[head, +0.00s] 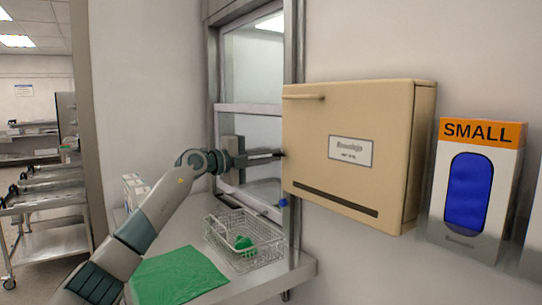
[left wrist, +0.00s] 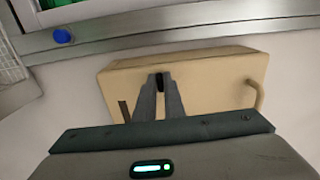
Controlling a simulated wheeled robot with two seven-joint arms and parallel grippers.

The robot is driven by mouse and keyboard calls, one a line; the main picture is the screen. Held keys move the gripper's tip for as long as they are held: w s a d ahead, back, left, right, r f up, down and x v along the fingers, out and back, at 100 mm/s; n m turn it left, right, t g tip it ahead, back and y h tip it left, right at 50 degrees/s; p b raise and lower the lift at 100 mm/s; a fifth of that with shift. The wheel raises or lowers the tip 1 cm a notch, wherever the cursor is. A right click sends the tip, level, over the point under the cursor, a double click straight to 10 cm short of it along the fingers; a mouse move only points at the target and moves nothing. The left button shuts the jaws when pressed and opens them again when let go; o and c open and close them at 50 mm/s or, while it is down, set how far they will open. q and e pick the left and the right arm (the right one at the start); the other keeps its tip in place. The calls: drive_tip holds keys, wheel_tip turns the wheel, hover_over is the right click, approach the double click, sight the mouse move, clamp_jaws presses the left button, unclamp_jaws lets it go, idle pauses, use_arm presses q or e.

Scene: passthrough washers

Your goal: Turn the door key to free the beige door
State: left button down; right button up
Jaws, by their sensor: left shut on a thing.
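The beige door (head: 318,118) is the front of a wall-mounted beige cabinet and looks shut. It has a bar handle (head: 303,97) at its upper left, a label and a dark slot. My left gripper (head: 280,155) reaches the cabinet's left edge, with its fingers pointing at it. In the left wrist view the beige cabinet (left wrist: 215,82) lies ahead, and my left gripper (left wrist: 160,88) is shut on a small dark piece, seemingly the door key (left wrist: 160,80), at the cabinet's side. The key's turn angle cannot be told. My right gripper is not in view.
A wire basket (head: 262,252) with a green item stands on the steel counter beside a green cloth (head: 178,276). A blue knob (head: 283,202) sits on the window frame below the gripper. A glove box marked SMALL (head: 508,165) hangs right of the cabinet.

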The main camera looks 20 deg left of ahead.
use_arm(q)
drive_tip(key=c, duration=1.9)
unclamp_jaws()
drive_tip(key=shift+a, duration=0.1)
drive_tip(key=shift+s+a+f+b, duration=0.1)
drive_tip(key=shift+s+a+b, duration=0.15)
drive_tip(key=shift+s+b, duration=0.2)
drive_tip(key=b+v, duration=0.7)
drive_tip(key=v, duration=0.9)
drive_tip(key=shift+a, duration=0.15)
drive_tip(key=shift+s, duration=0.1)
